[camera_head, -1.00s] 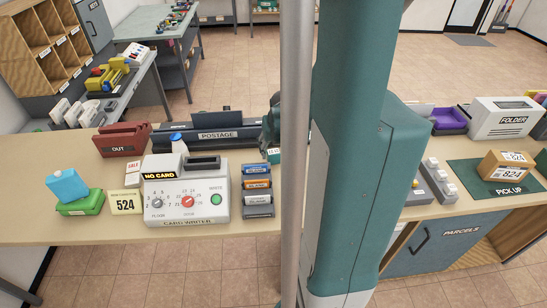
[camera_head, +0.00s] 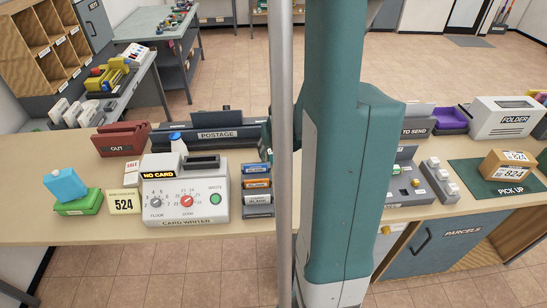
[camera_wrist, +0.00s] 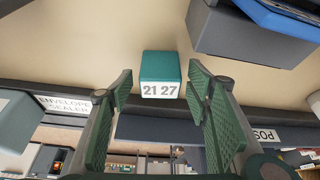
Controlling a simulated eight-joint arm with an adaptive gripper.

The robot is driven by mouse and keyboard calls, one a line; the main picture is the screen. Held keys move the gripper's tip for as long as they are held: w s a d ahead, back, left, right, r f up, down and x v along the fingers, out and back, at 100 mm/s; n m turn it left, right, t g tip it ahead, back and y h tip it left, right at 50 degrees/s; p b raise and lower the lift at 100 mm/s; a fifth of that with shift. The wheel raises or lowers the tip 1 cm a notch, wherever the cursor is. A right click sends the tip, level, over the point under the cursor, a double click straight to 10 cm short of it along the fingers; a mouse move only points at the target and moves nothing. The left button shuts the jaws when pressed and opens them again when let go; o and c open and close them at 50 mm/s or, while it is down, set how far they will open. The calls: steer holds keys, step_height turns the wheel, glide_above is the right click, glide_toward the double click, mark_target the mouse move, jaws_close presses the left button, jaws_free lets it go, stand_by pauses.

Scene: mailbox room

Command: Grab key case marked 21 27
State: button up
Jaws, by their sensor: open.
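The key case (camera_wrist: 160,72) is a small teal block with a white face marked 21 27. It stands on the beige counter in the wrist view, upper middle. My gripper (camera_wrist: 158,88) is open, its two green-padded fingers on either side of the case's lower part in the picture. I cannot tell whether the case is fully between the pads, and no contact shows. In the head view my arm and a grey pole hide the case and the gripper.
A card writer (camera_head: 186,190) stands on the counter (camera_head: 60,225) at left, with a stack of cards (camera_head: 257,190) beside it. A dark POSTAGE unit (camera_head: 215,138) is behind. In the wrist view a grey bin with a blue item (camera_wrist: 255,38) is at upper right.

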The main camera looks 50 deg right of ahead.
steer(key=shift+c, duration=0.3)
steer(key=c, duration=0.9)
steer(key=shift+c, duration=0.2)
steer(key=shift+r, duration=0.15)
steer(key=shift+r+p, duration=1)
steer(key=shift+r, duration=3.85)
